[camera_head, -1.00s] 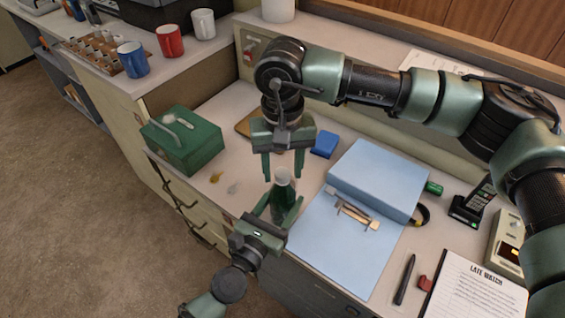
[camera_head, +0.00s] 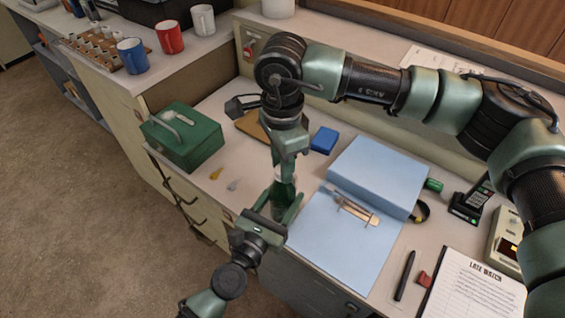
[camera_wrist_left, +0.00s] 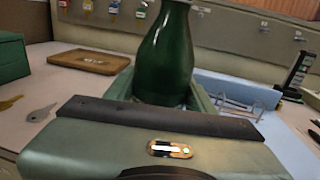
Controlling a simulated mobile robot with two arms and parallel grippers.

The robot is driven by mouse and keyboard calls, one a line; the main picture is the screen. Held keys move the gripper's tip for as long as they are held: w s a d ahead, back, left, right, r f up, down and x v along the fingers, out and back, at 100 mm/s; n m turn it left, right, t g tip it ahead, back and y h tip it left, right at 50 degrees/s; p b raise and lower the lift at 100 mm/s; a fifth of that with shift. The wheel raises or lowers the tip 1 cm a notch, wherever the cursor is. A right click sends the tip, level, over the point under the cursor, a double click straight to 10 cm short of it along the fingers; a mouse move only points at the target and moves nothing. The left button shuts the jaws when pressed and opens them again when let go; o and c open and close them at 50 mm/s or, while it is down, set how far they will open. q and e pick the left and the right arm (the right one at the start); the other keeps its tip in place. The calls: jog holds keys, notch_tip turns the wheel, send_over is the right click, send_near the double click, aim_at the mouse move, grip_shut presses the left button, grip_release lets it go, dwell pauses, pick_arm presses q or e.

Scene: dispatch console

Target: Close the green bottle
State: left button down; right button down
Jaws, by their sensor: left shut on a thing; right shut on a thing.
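The green bottle (camera_head: 284,193) stands upright near the front edge of the desk. In the left wrist view its dark green glass body (camera_wrist_left: 166,55) rises in front of the camera, and its top is cut off. My left gripper (camera_head: 281,206) is low at the front and shut around the bottle's body. My right gripper (camera_head: 287,174) comes down from above, turned edge-on, and is shut on the top of the bottle. It hides the bottle's mouth, so I cannot see the cap or how it sits.
A green cash box (camera_head: 188,143) stands to the left, with two small keys (camera_head: 216,173) near it. A blue box (camera_head: 325,140), a brown tray (camera_wrist_left: 88,61) and a light blue binder (camera_head: 375,178) lie around the bottle. Mugs (camera_head: 170,38) stand on the back left counter.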

jog(key=m, duration=1.9)
jog(key=shift+m, duration=0.3)
jog(key=c, duration=1.1)
grip_release()
jog(key=shift+r, duration=2.25)
